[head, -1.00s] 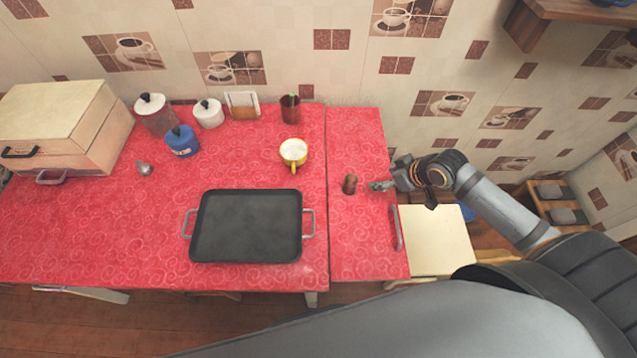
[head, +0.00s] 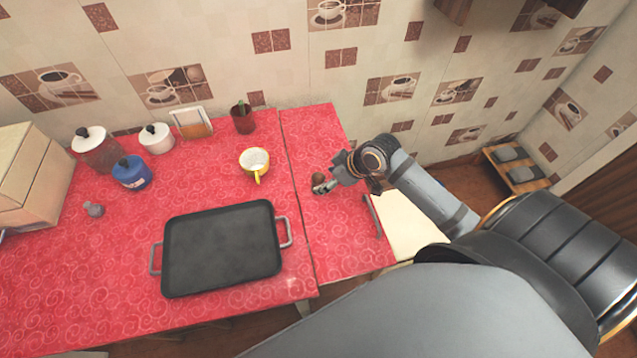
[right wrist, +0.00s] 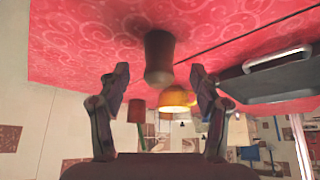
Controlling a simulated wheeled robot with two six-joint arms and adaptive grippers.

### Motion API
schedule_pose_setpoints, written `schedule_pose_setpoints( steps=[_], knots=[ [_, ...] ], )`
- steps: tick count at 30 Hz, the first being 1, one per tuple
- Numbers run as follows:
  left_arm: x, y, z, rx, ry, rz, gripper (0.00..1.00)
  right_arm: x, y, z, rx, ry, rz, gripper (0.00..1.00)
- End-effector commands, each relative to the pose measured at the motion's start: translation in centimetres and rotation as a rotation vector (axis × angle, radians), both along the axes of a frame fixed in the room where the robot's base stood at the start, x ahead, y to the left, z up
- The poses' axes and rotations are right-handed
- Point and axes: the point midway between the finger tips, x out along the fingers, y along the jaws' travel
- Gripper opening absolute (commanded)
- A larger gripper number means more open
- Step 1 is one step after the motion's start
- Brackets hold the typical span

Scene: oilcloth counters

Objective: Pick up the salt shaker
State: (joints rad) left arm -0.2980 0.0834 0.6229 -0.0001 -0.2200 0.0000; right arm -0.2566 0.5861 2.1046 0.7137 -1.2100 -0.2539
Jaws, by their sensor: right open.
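The salt shaker, a small dark brown waisted piece (head: 318,178), stands on the narrow right section of the red counter. My right gripper (head: 325,186) is low over the counter, right at the shaker, and covers part of it in the head view. In the right wrist view, which is upside down, the shaker (right wrist: 158,55) is centred in the gap between the two spread fingers (right wrist: 158,80). The fingers are open, with visible space on both sides of it. My left gripper is not in view.
A yellow cup (head: 255,162) and a brown pot with a plant (head: 243,119) stand left of the shaker. A black two-handled pan (head: 222,247) lies in front. Canisters (head: 131,173) and a small grey item (head: 94,209) are farther left. The red cloth (head: 345,240) before the shaker is clear.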

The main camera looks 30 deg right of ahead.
Motion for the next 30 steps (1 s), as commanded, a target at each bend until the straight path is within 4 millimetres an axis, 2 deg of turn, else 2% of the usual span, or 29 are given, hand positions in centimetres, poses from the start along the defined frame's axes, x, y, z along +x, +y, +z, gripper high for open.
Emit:
schedule_pose_setpoints(
  steps=[10,18,30],
  knots=[
    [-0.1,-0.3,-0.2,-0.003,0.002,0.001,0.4,2.7,1.4,-3.6,0.005,0.001,-0.003,0.65],
    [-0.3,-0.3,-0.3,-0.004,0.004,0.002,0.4,2.8,1.5,-3.9,0.001,0.0,0.001,0.65],
    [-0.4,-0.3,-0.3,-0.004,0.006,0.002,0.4,2.8,1.5,-3.8,0.002,0.0,0.0,0.11]
  ],
)
